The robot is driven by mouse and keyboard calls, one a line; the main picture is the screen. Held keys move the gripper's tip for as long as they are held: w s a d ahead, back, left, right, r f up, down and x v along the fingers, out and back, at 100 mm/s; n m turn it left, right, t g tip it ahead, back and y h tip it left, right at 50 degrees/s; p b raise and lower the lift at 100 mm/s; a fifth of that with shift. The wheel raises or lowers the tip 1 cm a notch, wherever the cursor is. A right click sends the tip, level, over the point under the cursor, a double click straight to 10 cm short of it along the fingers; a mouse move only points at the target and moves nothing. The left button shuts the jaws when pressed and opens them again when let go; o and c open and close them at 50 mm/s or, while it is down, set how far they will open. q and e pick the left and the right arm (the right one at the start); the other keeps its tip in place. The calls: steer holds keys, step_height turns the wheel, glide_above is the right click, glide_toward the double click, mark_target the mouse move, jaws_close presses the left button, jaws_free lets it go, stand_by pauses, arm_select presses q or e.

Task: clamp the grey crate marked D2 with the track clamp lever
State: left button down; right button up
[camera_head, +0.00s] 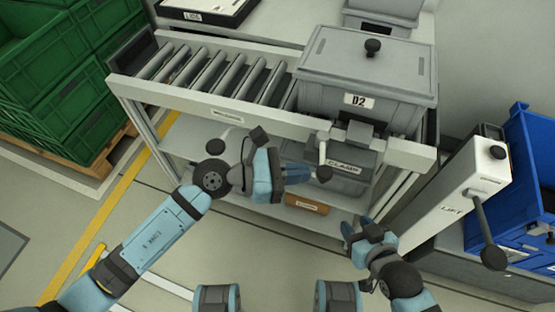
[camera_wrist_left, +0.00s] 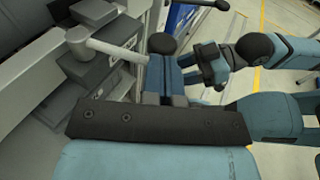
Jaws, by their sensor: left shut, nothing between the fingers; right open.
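The grey crate marked D2 (camera_head: 330,82) sits lidded at the right end of the roller track (camera_head: 215,78), its label facing me. The clamp lever (camera_head: 323,153) is a pale rod with a black knob on the track's front, beside the CLAMP label; its rod hangs downward. In the left wrist view the lever (camera_wrist_left: 115,50) points its knob toward my fingertips. My left gripper (camera_head: 306,173) is shut and empty, its tips close to the knob; whether they touch it I cannot tell. My right gripper (camera_head: 358,232) is open and empty, lower right, away from the lever.
A grey post marked LIFT (camera_head: 445,205) with its own black-knobbed lever (camera_head: 484,218) stands at the right, before blue crates (camera_head: 530,150). Green crates (camera_head: 60,75) are stacked at left.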

arm_select(q)
steer(key=shift+s+d+p, duration=0.2)
steer(key=shift+d+p, duration=0.1)
steer(key=shift+d, duration=0.2)
arm_select(e)
steer(key=shift+a, duration=0.15)
steer(key=shift+f, duration=0.1)
